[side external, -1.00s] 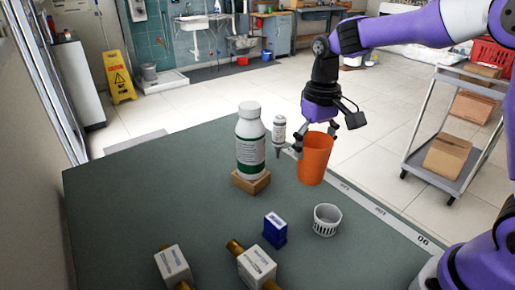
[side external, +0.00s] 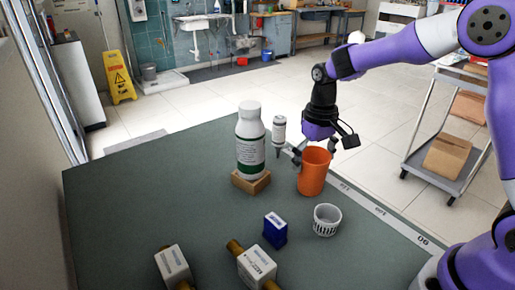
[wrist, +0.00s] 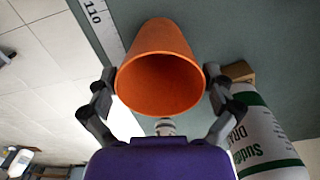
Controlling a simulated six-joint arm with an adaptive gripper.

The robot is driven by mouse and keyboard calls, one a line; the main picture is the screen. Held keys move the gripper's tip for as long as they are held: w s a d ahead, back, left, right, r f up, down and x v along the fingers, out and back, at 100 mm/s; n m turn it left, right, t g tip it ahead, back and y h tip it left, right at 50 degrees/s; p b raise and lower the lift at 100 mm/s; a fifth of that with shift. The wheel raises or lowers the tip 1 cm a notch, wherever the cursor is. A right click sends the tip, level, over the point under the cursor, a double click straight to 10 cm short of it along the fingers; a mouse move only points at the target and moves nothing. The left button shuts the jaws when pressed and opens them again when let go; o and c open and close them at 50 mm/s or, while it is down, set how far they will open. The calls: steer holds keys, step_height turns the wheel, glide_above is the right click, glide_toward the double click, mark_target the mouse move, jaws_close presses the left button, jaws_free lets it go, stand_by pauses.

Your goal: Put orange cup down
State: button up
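The orange cup (side external: 312,176) is upright near the far right edge of the green table, beside the white ruler strip. My gripper (side external: 315,150) reaches it from behind, with a finger on each side near its rim. In the wrist view, the cup (wrist: 160,75) fills the space between the two fingers (wrist: 161,92), which appear to touch its sides. Its open mouth faces the camera and it looks empty. The cup's base is at or very close to the table top; I cannot tell whether it fully rests there.
A large white bottle (side external: 250,145) stands on a wooden block (side external: 251,182) left of the cup, with a small nozzle bottle (side external: 279,133) between. A white slotted cup (side external: 326,220), a blue box (side external: 275,230) and boxed brass fittings (side external: 257,266) lie nearer. The table's left part is clear.

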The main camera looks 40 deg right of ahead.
stand_by(0.3)
step_height(320, 180, up, 10)
steer(key=s+a+r+n+t, duration=0.1)
steer(key=s+t, duration=0.4)
steer(key=s, duration=0.9)
steer(key=shift+s+a+r+n+t, duration=0.2)
steer(key=shift+s+a+n+t, duration=0.1)
steer(key=shift+s+a+n, duration=0.15)
steer(key=shift+w, duration=0.1)
